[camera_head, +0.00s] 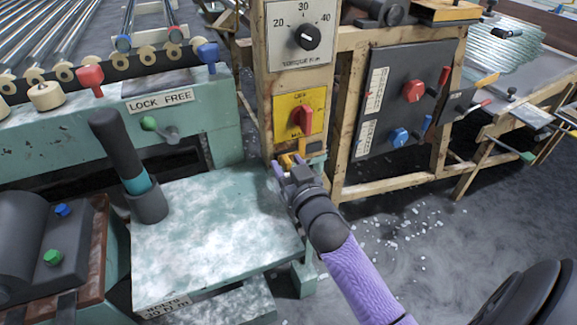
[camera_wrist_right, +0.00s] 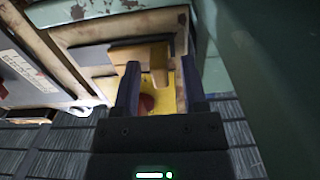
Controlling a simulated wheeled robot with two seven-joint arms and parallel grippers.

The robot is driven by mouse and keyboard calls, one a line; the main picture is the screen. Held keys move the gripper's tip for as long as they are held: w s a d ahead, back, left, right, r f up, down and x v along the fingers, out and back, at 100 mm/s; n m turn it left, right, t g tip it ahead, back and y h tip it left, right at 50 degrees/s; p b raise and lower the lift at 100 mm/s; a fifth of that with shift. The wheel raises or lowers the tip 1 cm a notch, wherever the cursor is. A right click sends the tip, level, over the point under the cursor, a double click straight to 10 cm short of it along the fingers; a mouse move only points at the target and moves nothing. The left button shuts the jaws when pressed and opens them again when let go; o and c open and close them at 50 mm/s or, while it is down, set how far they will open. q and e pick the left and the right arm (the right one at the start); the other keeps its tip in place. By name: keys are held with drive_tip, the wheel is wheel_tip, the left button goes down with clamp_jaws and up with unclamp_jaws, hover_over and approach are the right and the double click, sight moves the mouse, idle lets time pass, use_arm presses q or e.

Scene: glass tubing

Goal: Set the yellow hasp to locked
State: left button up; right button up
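The yellow hasp (camera_head: 287,160) is low on the wooden post, just under the yellow plate with the red rotary switch (camera_head: 303,118). My right gripper (camera_head: 292,172) is at the hasp, reaching up from below, and partly hides it. In the right wrist view, the hasp (camera_wrist_right: 159,64) shows as a yellow bar between the two separated fingers (camera_wrist_right: 158,88). A gap shows beside the bar, so the fingers look open around it; contact cannot be told. Whether the hasp is locked cannot be told. My left gripper is not in view.
A torque dial (camera_head: 305,38) is above on the post. A worn green table (camera_head: 215,235) stands left of my right arm, with a dark upright handle (camera_head: 115,145). A dark panel (camera_head: 400,105) with red and blue knobs is to the right. Floor at right is open, with scattered shards.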

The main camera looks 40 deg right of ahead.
clamp_jaws()
idle(0.9)
